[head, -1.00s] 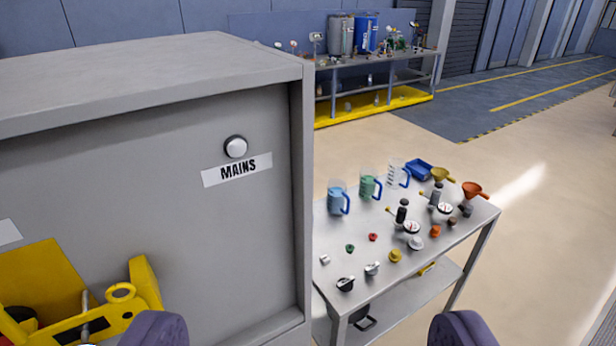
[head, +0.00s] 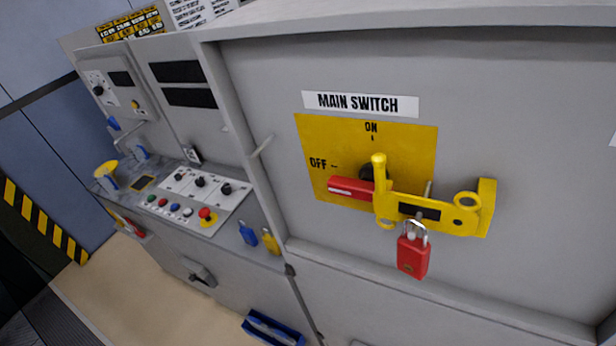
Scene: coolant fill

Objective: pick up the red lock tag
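No separate tag that I can make out shows. A red padlock (head: 413,256) hangs upright by its silver shackle at the lower edge of a yellow bar (head: 440,213), on the main switch of the grey cabinet. I cannot tell whether the shackle is closed. A red switch handle (head: 348,190) with a pale strip points left towards OFF, its right end behind the yellow bar. My gripper is not in view.
A control console (head: 195,195) with knobs and buttons stands at left. A blue padlock (head: 248,234) and a yellow padlock (head: 271,242) hang at its front edge. A blue tray (head: 270,330) lies low. Bare floor (head: 120,290) shows at lower left.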

